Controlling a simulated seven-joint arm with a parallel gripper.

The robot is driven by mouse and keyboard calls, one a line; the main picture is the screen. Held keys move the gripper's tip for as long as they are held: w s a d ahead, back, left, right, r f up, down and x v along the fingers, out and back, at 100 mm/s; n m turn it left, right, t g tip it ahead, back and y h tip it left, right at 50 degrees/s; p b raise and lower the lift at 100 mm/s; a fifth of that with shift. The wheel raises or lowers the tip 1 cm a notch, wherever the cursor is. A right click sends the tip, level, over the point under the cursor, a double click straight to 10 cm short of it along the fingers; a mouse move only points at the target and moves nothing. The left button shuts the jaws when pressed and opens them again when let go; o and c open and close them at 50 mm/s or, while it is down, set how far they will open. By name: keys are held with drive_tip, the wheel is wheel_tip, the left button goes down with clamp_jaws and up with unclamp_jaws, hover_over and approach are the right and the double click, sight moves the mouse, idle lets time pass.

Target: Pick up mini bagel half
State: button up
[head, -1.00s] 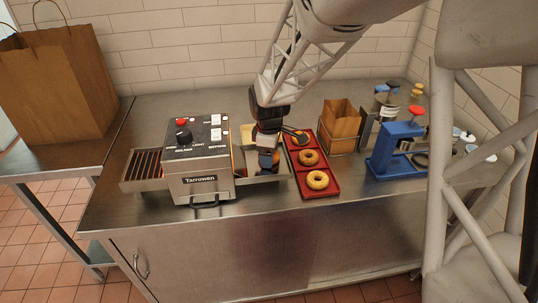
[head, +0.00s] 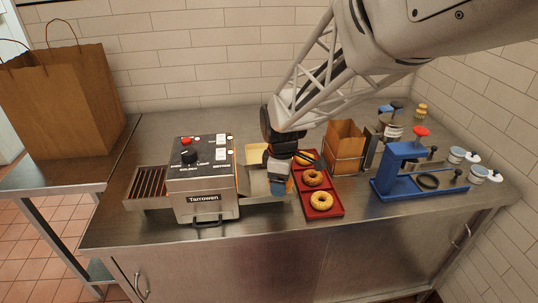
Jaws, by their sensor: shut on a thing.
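My gripper (head: 278,187) points down at the right end of the toaster's metal outlet tray (head: 255,192), just left of the red tray (head: 334,212). Its blue-tipped fingers are shut on a small piece, taken to be the mini bagel half. The fingers hide most of it, so its shape and face cannot be made out. The red tray holds a yellowish bagel (head: 321,193) at the front and a browner bagel (head: 312,173) in the middle. A third piece (head: 304,154) at the back is partly covered by my arm.
The boxy steel toaster (head: 205,205) stands left of my gripper. A brown paper bag (head: 345,142) in a holder and a blue press (head: 405,165) with a red knob stand to the right. A large paper bag (head: 65,105) is far left. The counter's front strip is clear.

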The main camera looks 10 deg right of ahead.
drive_tip(key=s, duration=0.8)
drive_tip(key=shift+d+r, duration=0.4)
drive_tip(key=shift+d, duration=0.05)
drive_tip(key=shift+s, duration=0.15)
drive_tip(key=w, duration=0.6)
drive_tip(key=w+a, duration=0.1)
drive_tip(key=w, duration=1)
drive_tip(key=shift+w+a+f, duration=0.1)
drive_tip(key=shift+w+a, duration=0.1)
drive_tip(key=shift+w, duration=0.1)
drive_tip(key=w+f, duration=0.1)
drive_tip(key=w, duration=0.3)
drive_tip(key=w+f, duration=0.1)
drive_tip(key=w, duration=0.4)
drive_tip(key=w+f, duration=0.1)
drive_tip(key=w, duration=0.4)
drive_tip(key=shift+a+f, duration=0.2)
drive_tip(key=shift+a, duration=0.15)
drive_tip(key=shift+w+f, duration=0.1)
drive_tip(key=shift+w, duration=0.25)
drive_tip(key=shift+f, duration=0.1)
drive_tip(key=shift+f, duration=2.55)
